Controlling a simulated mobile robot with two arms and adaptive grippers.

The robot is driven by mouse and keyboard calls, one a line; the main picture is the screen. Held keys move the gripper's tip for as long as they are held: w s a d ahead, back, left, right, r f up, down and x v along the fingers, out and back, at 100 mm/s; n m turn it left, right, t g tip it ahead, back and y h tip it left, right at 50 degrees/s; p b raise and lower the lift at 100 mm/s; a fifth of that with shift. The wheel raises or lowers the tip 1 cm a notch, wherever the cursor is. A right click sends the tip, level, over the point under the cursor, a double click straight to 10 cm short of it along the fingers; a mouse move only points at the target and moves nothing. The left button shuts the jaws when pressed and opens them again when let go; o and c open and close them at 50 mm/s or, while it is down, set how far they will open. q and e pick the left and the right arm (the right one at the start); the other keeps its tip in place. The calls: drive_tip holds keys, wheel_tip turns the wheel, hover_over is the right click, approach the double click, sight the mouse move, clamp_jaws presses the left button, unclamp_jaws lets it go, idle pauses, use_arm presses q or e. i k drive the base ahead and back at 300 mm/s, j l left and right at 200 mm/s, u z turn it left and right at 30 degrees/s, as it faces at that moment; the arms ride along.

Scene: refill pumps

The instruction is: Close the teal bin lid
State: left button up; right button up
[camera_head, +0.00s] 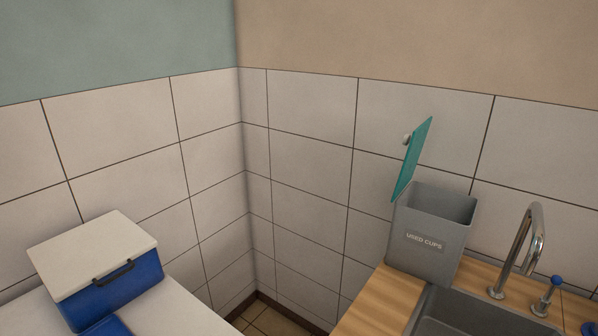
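The teal bin lid (413,158) stands open, tilted up from the left rim of a grey bin (407,257) labelled "USED CUPS". A small pale knob (407,139) sticks out from the lid's left face. The bin's top is uncovered and its upper inside walls show; its bottom is hidden. The bin stands on the wooden counter, beside the sink. Neither of my grippers is in view.
The wooden counter (378,304) holds a grey sink (440,312) with a chrome faucet (533,235) right of the bin. A blue box with a white lid (92,252) sits on a white surface (170,308) at lower left. Tiled walls meet behind; a floor gap separates the surfaces.

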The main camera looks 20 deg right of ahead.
sight(416, 142)
drive_tip(key=z, duration=1.3)
